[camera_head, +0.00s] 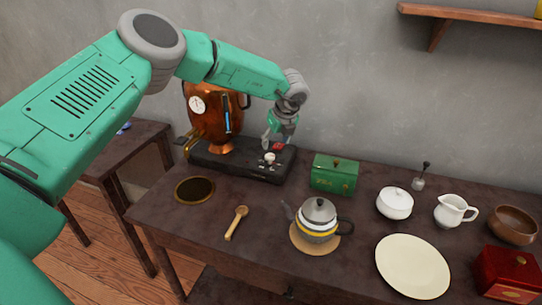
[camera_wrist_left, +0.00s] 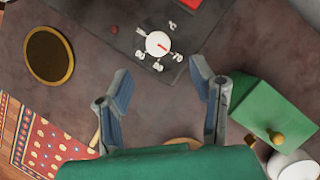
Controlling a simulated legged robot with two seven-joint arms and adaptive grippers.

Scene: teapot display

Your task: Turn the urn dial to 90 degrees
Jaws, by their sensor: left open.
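The copper urn (camera_head: 216,116) stands on a black base (camera_head: 215,157) at the back left of the table. Its white dial (camera_head: 269,158) sits on the base's right part, and it also shows in the left wrist view (camera_wrist_left: 158,44) with a red pointer mark and white numbers around it. My left gripper (camera_head: 274,138) is above the dial's end of the base, beside the red switch. In the left wrist view my left gripper (camera_wrist_left: 160,90) has its two fingers apart, with nothing between them and the dial ahead of them. My right gripper is not in view.
A green box (camera_head: 335,174) stands right of the base. A white plate (camera_head: 412,266) and white sugar bowl (camera_head: 394,203) are farther right.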

